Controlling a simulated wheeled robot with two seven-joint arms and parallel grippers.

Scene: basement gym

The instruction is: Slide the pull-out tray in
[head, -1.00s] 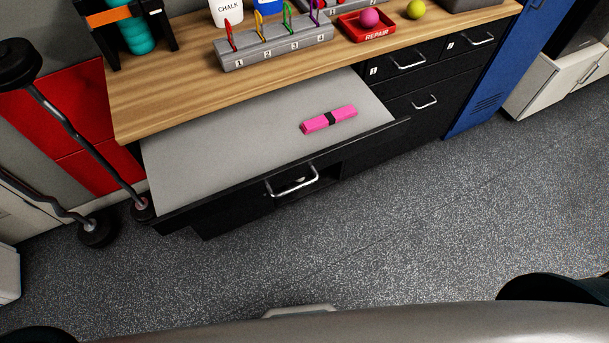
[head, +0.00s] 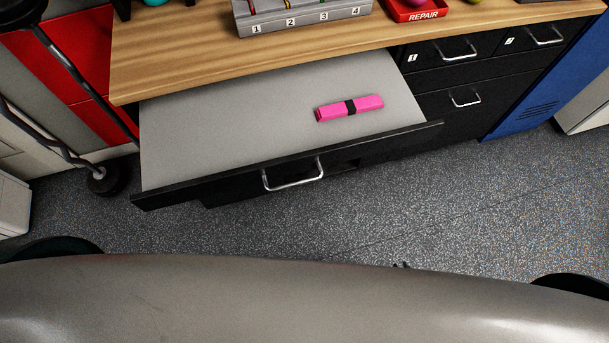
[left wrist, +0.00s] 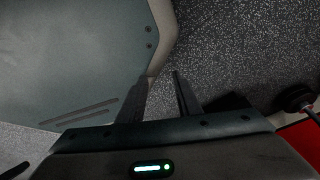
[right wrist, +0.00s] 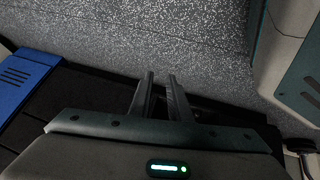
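The pull-out tray (head: 220,130) is a grey board with a black front and a silver bar handle (head: 293,178). It sticks out from under the wooden worktop in the head view. A pink roll with a black band (head: 350,107) lies on its right part. Of my right gripper, only small dark tips (head: 401,265) show in the head view, over the floor and apart from the tray. In the right wrist view its fingers (right wrist: 161,75) are apart and empty. My left gripper (left wrist: 160,77) has its fingers apart and empty in the left wrist view; it is hidden in the head view.
The wooden worktop (head: 190,56) carries a grey numbered rack (head: 300,18) and a red repair bin (head: 415,10). Black drawers (head: 465,98) and a blue cabinet (head: 540,85) stand at right. A barbell weight (head: 105,179) is near the tray's left end. Speckled floor lies clear before the tray.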

